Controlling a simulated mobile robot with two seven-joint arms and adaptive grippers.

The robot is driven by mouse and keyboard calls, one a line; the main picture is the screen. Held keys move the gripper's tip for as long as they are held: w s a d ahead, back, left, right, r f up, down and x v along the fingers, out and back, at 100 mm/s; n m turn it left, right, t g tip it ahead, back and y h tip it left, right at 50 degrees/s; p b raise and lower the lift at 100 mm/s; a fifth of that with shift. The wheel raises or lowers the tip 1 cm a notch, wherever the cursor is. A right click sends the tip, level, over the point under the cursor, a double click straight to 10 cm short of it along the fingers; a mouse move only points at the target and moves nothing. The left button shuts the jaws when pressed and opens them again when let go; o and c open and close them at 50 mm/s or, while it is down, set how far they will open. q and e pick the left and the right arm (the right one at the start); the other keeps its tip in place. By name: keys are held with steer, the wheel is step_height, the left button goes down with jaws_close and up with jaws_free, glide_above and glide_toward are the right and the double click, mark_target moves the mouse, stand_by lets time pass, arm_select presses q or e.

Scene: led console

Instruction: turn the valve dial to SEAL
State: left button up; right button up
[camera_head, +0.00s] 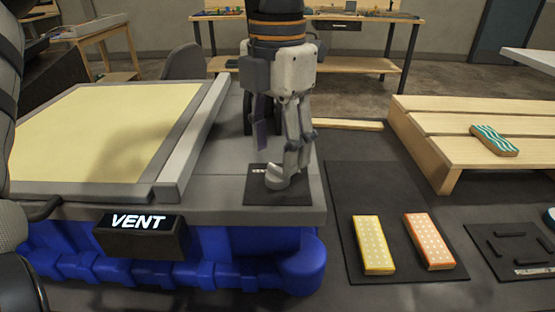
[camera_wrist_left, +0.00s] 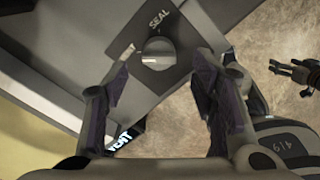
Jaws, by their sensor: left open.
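The valve dial (camera_head: 276,181) is a pale grey round knob on a dark square plate (camera_head: 255,198) at the console's right end. In the left wrist view the knob (camera_wrist_left: 158,53) sits below the printed word SEAL (camera_wrist_left: 159,20). The small display (camera_head: 139,222) on the console front reads VENT. My left gripper (camera_head: 283,165) points down above the plate, partly covering the dial in the head view. In the wrist view its open fingers (camera_wrist_left: 160,78) are either side of the knob's near side, with gaps visible. My right gripper (camera_wrist_left: 290,72) shows small at the right.
The grey console has a yellow panel (camera_head: 100,125) and a raised grey rail (camera_head: 195,140) left of the dial. Right of it, a black mat (camera_head: 375,195) holds a yellow block (camera_head: 372,246) and an orange block (camera_head: 429,241). A wooden platform (camera_head: 440,148) stands farther right.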

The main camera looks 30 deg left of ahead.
mark_target(277, 168)
arm_select(q)
steer(key=shift+f, duration=1.95)
steer(key=c, duration=1.1)
steer(key=shift+c, duration=0.2)
